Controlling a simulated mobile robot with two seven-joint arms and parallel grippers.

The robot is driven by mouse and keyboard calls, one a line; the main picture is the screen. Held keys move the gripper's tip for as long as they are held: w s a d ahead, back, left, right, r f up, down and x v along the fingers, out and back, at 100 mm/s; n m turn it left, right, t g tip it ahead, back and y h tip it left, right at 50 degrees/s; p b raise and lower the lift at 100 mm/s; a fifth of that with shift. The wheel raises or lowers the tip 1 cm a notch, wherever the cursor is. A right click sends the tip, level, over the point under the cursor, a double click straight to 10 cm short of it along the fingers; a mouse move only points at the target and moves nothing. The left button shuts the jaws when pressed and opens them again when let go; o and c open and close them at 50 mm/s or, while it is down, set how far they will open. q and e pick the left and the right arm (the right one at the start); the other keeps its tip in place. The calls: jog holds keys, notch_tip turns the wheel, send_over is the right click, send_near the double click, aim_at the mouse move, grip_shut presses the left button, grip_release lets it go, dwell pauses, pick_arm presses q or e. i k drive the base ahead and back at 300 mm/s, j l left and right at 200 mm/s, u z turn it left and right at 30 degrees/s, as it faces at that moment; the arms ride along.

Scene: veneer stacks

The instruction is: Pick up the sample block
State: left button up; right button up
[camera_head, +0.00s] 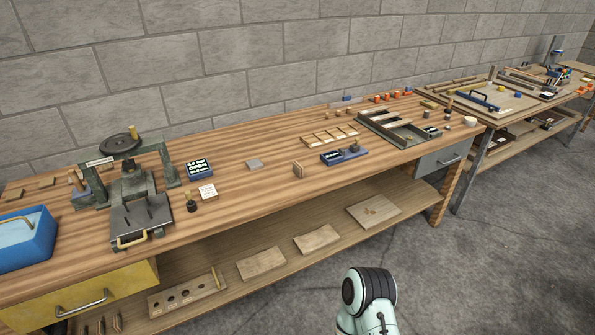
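A small light wooden block (298,169) stands on edge near the front middle of the long workbench (250,197). No label marks it, so I cannot tell for sure that it is the sample block. A flat grey piece (254,164) lies to its left, and a dark blue holder (344,156) sits to its right. A rounded part of my own arm shows at the bottom centre, in front of the bench. Neither of my grippers is in view.
A dark press (140,208) with a handwheel and a blue tray (22,243) occupy the left end. A metal tray (392,130) and a slotted wooden rack (330,136) stand towards the right. The lower shelf (330,222) holds boards. Clear bench surrounds the block.

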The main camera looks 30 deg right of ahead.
aim_at(299, 170)
jog(key=z, duration=1.35)
jog(key=i+l+u, duration=0.1)
jog(key=u, duration=0.35)
jog(key=i+l+u, duration=0.15)
jog(key=u, duration=0.3)
jog(key=i+l+u, duration=0.1)
jog(key=l+u, duration=0.15)
jog(key=u, duration=0.25)
jog(key=i+l+u, duration=0.2)
jog(key=l, duration=0.3)
jog(key=l+u, duration=0.2)
jog(key=l, duration=0.3)
